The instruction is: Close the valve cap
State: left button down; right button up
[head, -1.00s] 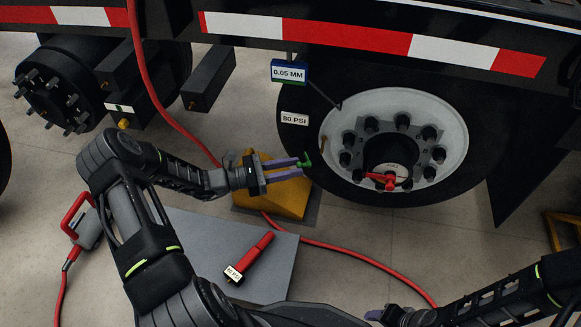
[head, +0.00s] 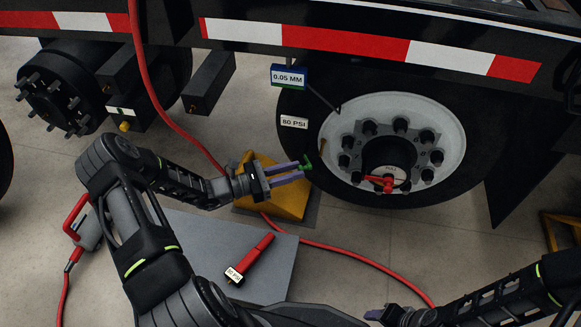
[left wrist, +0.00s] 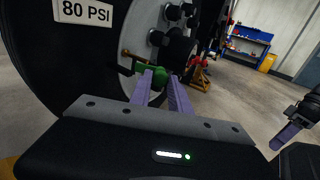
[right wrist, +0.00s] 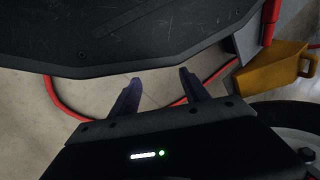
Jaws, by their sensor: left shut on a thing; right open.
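The green valve cap (head: 306,163) is between the fingertips of my left gripper (head: 302,171), in front of the tire's left side. It also shows in the left wrist view (left wrist: 152,78), at the finger ends beside the wheel. A small brass valve stem (head: 324,147) shows at the left edge of the white wheel rim (head: 400,104). In the head view the cap looks a little left of and below the stem; I cannot tell whether they touch. My right gripper (right wrist: 160,82) is open and empty, low at the bottom right of the head view.
A red-handled part (head: 381,183) sits at the hub. A yellow wheel chock (head: 285,196) stands under my left gripper. A red tool (head: 250,258) lies on a grey board (head: 200,232). A red hose (head: 350,257) crosses the floor. An 80 PSI tag (head: 294,122) is on the tire.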

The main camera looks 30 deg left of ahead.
pick_arm(q)
jog(key=w+d+n+t+y+p, duration=0.3)
jog(key=d+n+y+p, duration=0.3)
jog(key=n+y+p, duration=0.5)
jog(key=shift+d+n+t+y+p, duration=0.2)
jog(key=shift+n+t+y+p, duration=0.35)
jog(key=shift+y+p, duration=2.15)
pick_arm(e)
notch_tip(320, 180, up, 16)
jog(key=s+a, duration=0.1)
jog(key=s, duration=0.1)
jog(key=shift+s+a+r+g+b, duration=0.25)
jog(key=shift+a+g+b, duration=0.1)
jog(key=shift+b, duration=0.1)
pick_arm(q)
jog(key=shift+y, duration=0.4)
jog(key=c, duration=1.2)
grip_release()
jog(key=shift+m, duration=0.25)
jog(key=shift+c, duration=0.2)
jog(key=p+v, duration=0.1)
jog(key=v, duration=0.6)
jog(key=shift+s, duration=0.4)
pick_arm(e)
jog(key=shift+r, duration=0.75)
